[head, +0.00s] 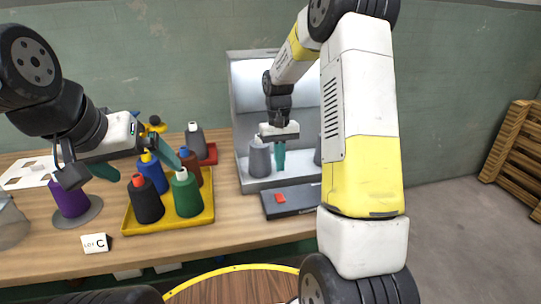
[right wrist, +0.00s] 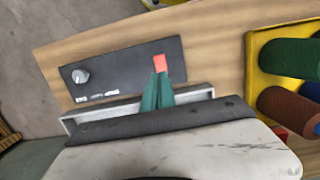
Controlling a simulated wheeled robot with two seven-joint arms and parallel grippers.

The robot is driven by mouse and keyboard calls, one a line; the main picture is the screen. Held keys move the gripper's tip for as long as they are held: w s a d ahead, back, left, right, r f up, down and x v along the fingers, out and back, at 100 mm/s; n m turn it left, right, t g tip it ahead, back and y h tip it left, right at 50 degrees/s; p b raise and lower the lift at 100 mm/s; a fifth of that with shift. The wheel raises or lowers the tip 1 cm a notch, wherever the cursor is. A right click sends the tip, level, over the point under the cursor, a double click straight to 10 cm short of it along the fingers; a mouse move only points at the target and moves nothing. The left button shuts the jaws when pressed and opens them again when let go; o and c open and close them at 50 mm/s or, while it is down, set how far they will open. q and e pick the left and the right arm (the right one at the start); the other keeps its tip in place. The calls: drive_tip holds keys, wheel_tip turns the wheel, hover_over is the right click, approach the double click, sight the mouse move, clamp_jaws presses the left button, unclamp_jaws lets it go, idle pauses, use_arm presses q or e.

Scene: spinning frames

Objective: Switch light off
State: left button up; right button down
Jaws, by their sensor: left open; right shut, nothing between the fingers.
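A dark control panel (head: 300,199) lies at the front of a grey light booth (head: 241,110). Its red switch (head: 280,198) also shows in the right wrist view (right wrist: 169,64), with a round knob (right wrist: 81,76) at the panel's other end. The booth's inner back looks pale and bright. My right gripper (head: 280,164) is shut and empty, pointing down inside the booth's front, behind the panel. In the right wrist view its fingertips (right wrist: 158,80) overlap the switch's near end; contact cannot be told. My left gripper (head: 136,165) is open above the cones at left.
A grey cone (head: 259,158) stands in the booth beside my right gripper. A yellow tray (head: 170,228) holds several coloured cones. A wooden pallet (head: 516,150) stands far right.

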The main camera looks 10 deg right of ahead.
sight(281, 199)
drive_tip(key=f, duration=0.3)
drive_tip(key=s+f, duration=0.1)
drive_tip(key=f, duration=0.6)
drive_tip(key=shift+s+f, duration=0.3)
drive_tip(key=shift+s, duration=0.05)
